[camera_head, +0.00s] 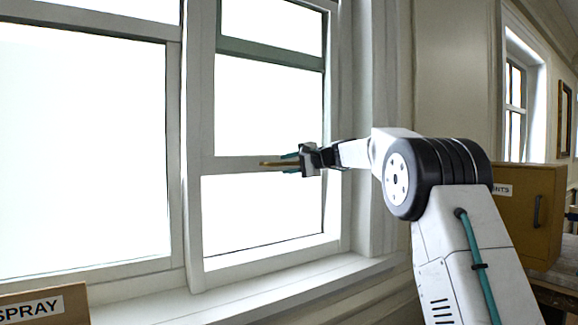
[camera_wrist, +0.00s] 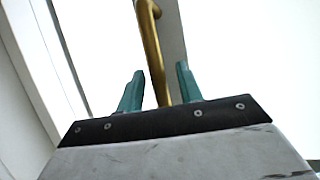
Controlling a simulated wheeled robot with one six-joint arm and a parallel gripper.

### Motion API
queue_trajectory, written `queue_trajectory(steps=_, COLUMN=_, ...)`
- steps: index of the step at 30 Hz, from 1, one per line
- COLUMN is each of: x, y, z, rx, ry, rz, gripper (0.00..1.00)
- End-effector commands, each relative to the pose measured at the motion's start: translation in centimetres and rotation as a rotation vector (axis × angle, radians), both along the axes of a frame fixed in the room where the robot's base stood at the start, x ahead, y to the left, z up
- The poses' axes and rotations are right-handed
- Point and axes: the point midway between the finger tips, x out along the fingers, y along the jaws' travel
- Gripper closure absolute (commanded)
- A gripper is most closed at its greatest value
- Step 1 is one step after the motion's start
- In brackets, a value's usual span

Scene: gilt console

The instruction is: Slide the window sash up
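The white window (camera_head: 194,130) has a pale rail (camera_head: 235,163) crossing its right-hand section, with bright panels above and below it. A brass handle (camera_head: 267,164) shows at this rail, and it also appears in the wrist view (camera_wrist: 151,40) as a bent bar. My gripper (camera_head: 289,163) is at the handle, reaching in from the right. In the wrist view its two teal fingers (camera_wrist: 158,82) stand apart on either side of the brass bar, with small gaps visible. I cannot tell whether either finger touches it. The far end of the handle leaves the wrist view.
A white sill (camera_head: 290,283) runs below the window. A box marked SPRAY (camera_head: 40,307) stands at the lower left. A tan cabinet (camera_head: 527,215) with a dark handle stands right of my arm. A greenish bar (camera_head: 270,53) crosses the window higher up.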

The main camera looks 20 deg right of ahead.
Motion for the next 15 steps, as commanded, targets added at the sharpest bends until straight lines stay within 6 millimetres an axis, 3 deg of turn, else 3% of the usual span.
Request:
queue_trajectory(steps=5, x=-0.9, y=-0.6, z=0.3, rx=0.0, ry=0.0, rz=-0.001, gripper=0.64)
queue_trajectory(steps=15, x=-5.3, y=-3.6, z=1.3, rx=0.0, ry=0.0, rz=-0.001, gripper=0.64)
